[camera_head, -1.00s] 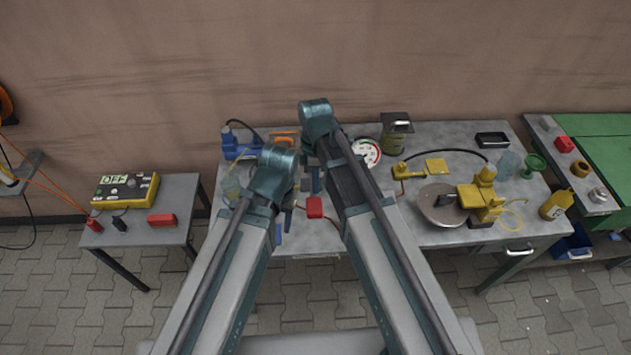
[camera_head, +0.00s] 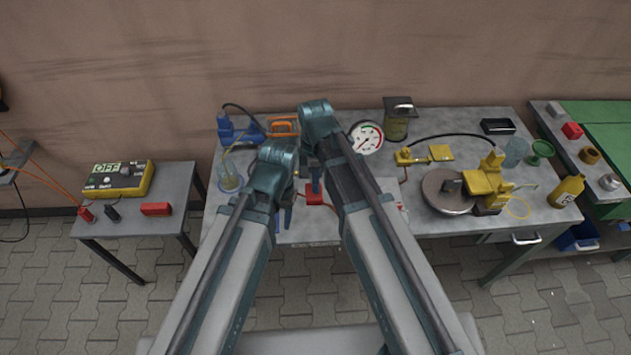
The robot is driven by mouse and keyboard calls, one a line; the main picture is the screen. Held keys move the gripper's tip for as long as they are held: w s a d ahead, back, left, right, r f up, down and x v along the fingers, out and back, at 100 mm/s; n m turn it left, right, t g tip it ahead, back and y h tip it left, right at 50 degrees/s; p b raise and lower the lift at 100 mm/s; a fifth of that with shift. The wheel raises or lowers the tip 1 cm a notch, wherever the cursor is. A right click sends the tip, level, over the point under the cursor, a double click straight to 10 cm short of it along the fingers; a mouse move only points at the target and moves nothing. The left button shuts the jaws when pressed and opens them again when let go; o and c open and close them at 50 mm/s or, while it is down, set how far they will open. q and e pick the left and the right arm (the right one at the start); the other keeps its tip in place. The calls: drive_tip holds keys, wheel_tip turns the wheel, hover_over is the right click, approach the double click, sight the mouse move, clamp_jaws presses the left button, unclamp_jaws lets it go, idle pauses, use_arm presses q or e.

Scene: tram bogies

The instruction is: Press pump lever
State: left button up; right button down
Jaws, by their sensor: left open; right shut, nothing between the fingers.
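A blue pump-like device (camera_head: 238,132) with a black hose stands at the back left of the grey workbench (camera_head: 330,236). A yellow device (camera_head: 485,183) stands at the right beside a round grey disc (camera_head: 440,193). I cannot tell which part is the pump lever. My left gripper (camera_head: 282,217) is open over the bench's left half, near its front, largely hidden by its own wrist. My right gripper (camera_head: 316,178) is shut and empty, slightly farther back, just behind a red block (camera_head: 314,196). My forearms hide the middle of the bench.
A round gauge (camera_head: 367,137) and a dark green can (camera_head: 398,120) stand at the back. A glass jar (camera_head: 229,178) is at the left. A side table (camera_head: 185,190) bears a yellow box (camera_head: 118,180). A yellow bottle (camera_head: 567,190) is near the right edge.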

drive_tip(key=shift+t, duration=0.5)
drive_tip(key=f+b, duration=0.6)
drive_tip(key=s+f+b, duration=0.1)
drive_tip(key=f+b, duration=0.2)
drive_tip(key=f, duration=0.1)
drive_tip(key=shift+s+f+b, duration=0.1)
drive_tip(key=shift+s+b, duration=0.15)
drive_tip(key=shift+b, duration=0.15)
drive_tip(key=shift+s+f, duration=0.1)
drive_tip(key=s+r+p, duration=0.4)
drive_tip(key=r+p, duration=1)
drive_tip(key=shift+s+f, duration=0.1)
